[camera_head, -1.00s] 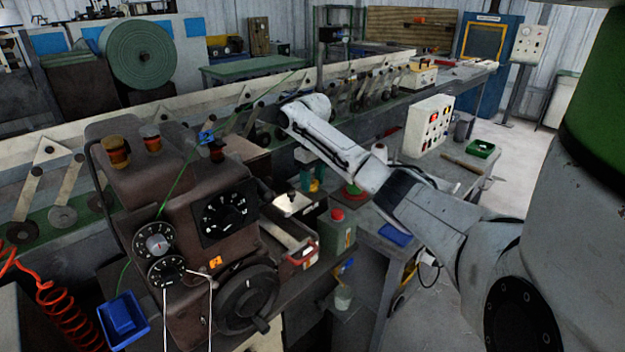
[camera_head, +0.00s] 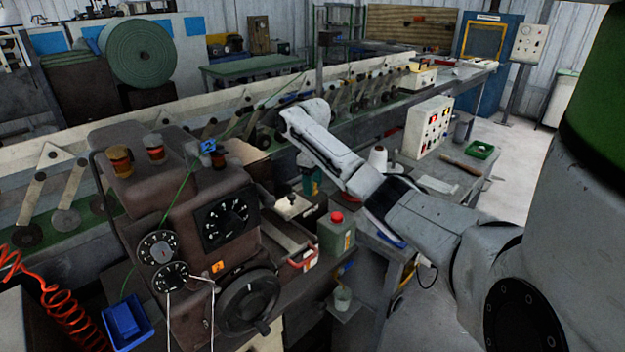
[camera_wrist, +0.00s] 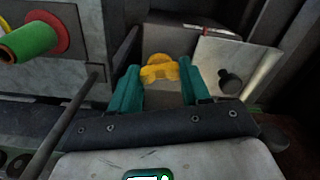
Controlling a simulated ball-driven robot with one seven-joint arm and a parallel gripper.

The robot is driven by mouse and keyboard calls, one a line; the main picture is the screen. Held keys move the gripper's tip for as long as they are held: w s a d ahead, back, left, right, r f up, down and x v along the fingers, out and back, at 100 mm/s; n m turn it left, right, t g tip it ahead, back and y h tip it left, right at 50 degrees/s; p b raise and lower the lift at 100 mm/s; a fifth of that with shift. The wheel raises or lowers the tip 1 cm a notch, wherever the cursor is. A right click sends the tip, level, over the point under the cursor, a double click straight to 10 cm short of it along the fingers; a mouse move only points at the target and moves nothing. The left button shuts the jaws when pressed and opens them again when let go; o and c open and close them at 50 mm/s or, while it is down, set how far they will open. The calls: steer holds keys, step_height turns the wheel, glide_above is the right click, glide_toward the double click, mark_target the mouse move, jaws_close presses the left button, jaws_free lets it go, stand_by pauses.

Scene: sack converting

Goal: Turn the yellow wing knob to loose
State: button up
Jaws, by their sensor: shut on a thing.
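The yellow wing knob (camera_wrist: 160,72) shows in the wrist view in front of a grey recess, between the teal fingers. My gripper (camera_wrist: 158,80) is shut on it, one finger at each side. The tips reach about level with the knob's wing. In the head view my gripper (camera_head: 309,180) hangs below the white wrist, beside the brown machine; the knob is hidden there.
In the wrist view a green spool with a red flange (camera_wrist: 38,40) and a dark rod (camera_wrist: 70,115) are left of my gripper; a black round knob (camera_wrist: 230,82) is right. A green canister (camera_head: 336,235) stands below my arm.

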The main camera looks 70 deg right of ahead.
steer(key=n+p, duration=0.1)
steer(key=n, duration=0.2)
steer(key=shift+r+n, duration=0.1)
steer(key=shift+n, duration=0.3)
steer(key=n+p, duration=0.1)
steer(key=n, duration=0.2)
steer(key=shift+n, duration=0.3)
steer(key=n+p, duration=0.1)
steer(key=n, duration=0.2)
steer(key=shift+n, duration=1.9)
steer(key=o, duration=1.1)
steer(key=shift+c, duration=0.2)
